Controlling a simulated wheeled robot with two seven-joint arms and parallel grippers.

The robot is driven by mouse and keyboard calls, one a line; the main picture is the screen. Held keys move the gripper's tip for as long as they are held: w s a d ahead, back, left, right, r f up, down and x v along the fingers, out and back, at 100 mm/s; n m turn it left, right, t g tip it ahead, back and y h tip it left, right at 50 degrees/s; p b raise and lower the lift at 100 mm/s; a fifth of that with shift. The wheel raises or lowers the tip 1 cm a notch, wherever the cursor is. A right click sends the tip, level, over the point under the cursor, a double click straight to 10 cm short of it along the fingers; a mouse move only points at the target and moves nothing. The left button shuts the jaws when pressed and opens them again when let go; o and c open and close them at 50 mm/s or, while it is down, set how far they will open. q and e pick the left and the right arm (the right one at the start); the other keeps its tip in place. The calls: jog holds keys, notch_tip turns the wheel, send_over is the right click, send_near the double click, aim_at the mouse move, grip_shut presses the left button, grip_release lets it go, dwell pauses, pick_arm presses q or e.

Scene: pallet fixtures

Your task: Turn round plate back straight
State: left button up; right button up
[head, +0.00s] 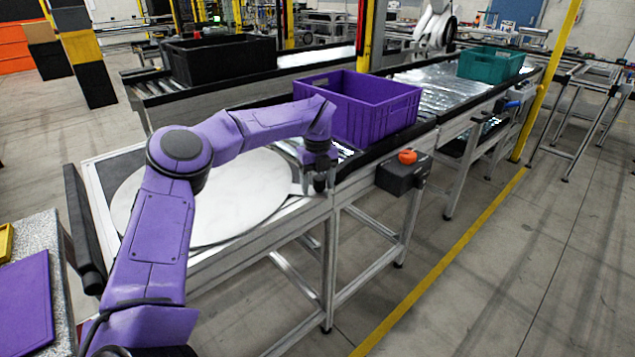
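The round plate (245,210) is a large pale grey disc set flat in the metal frame at the near end of the conveyor. My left arm crosses in front of it and hides part of its middle and left side. My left gripper (319,186) points down at the plate's right side, by the frame's near corner. Its fingers are small and dark here, and I cannot tell whether they are apart or closed on anything, or touching the plate. My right gripper is not in view.
A purple crate (372,112) stands on the conveyor just beyond my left gripper. A black crate (222,60) and a teal crate (491,63) stand farther back. A black box with an orange-red button (407,157) is fixed to the frame's side.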

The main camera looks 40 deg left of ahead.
pick_arm(q)
notch_tip(320, 180, up, 11)
jog(key=shift+f, duration=0.2)
dwell(0.6)
